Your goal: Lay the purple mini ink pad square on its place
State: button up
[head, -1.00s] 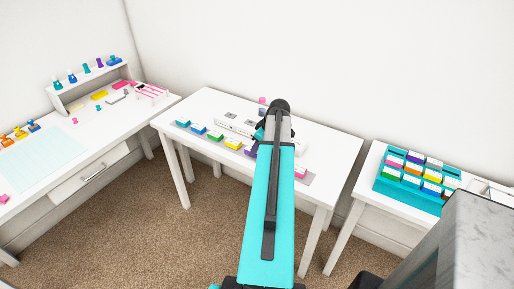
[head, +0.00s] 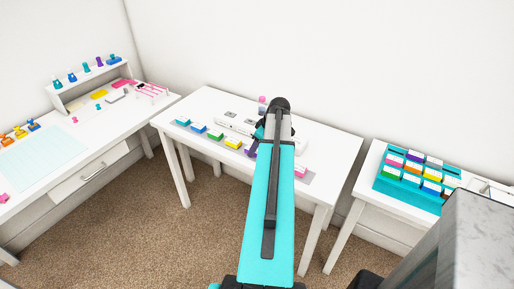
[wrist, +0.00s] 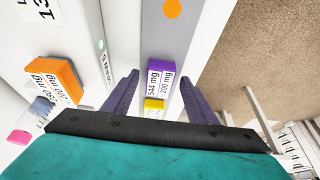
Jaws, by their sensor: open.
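The purple mini ink pad (wrist: 160,76), a small box with a white printed label, stands on a grey strip (wrist: 146,36) in the wrist view. My gripper (wrist: 158,80) is open, with one finger on each side of the purple pad. I cannot tell whether the fingers touch it. A yellow pad (wrist: 154,107) shows just below the purple one, near my gripper's base. In the head view my arm covers most of this spot, and only a bit of purple (head: 250,151) shows at its left edge.
In the head view, teal (head: 182,122), blue (head: 199,129), green (head: 215,137) and yellow pads line the front of the middle table (head: 330,157). A pink pad (head: 301,171) sits right of my arm. A teal rack (head: 385,186) of pads stands on the right table. An orange block (wrist: 60,75) is left of my gripper.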

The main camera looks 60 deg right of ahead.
jog(key=b+v, duration=0.2)
jog(key=v, duration=0.9)
jog(key=shift+r, duration=0.4)
jog(key=shift+s, duration=0.1)
